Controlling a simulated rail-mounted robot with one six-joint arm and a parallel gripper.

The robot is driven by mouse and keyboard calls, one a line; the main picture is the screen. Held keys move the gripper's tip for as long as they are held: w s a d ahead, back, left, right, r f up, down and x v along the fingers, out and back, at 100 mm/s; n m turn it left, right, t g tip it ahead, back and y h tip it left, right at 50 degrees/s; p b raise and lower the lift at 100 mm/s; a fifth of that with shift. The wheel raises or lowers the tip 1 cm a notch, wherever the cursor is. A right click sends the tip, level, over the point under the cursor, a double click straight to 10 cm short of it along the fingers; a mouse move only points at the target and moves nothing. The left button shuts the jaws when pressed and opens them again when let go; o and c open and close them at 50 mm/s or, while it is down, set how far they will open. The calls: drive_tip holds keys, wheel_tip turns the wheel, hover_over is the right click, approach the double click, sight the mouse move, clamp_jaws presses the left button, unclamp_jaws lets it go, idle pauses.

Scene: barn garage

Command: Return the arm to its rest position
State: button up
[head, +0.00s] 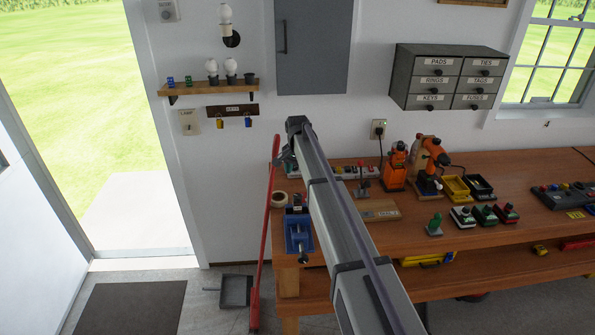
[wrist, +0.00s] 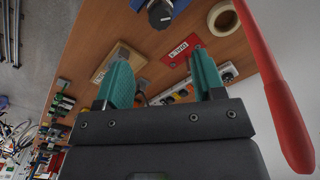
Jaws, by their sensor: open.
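My arm (head: 335,210) stretches from the bottom of the head view up and away towards the wall, over the left end of the workbench (head: 480,235). My gripper is mostly hidden behind the arm's far end in the head view. In the wrist view my gripper (wrist: 160,72) shows two green fingers spread apart. Nothing is held between them. The bench top lies beyond the fingers, with a red label plate (wrist: 179,54) seen through the gap.
A red pole (wrist: 275,85) stands close beside the gripper; it leans by the bench's left end in the head view (head: 266,230). A tape roll (head: 278,199), blue vise (head: 297,232) and power strip (head: 350,172) are near the arm. Drawers (head: 448,77) hang at right.

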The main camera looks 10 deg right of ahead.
drive_tip(key=s+f+n+b, duration=0.2)
drive_tip(key=s+f+b, duration=0.3)
drive_tip(key=s, duration=0.8)
drive_tip(key=s+f+n+b, duration=0.3)
drive_tip(key=s+f+b, duration=0.3)
drive_tip(key=s, duration=0.8)
drive_tip(key=s+f+n+b, duration=0.3)
drive_tip(key=s+f+b, duration=0.2)
drive_tip(key=s, duration=0.9)
drive_tip(key=shift+f, duration=0.25)
drive_tip(key=shift+s+d, duration=0.1)
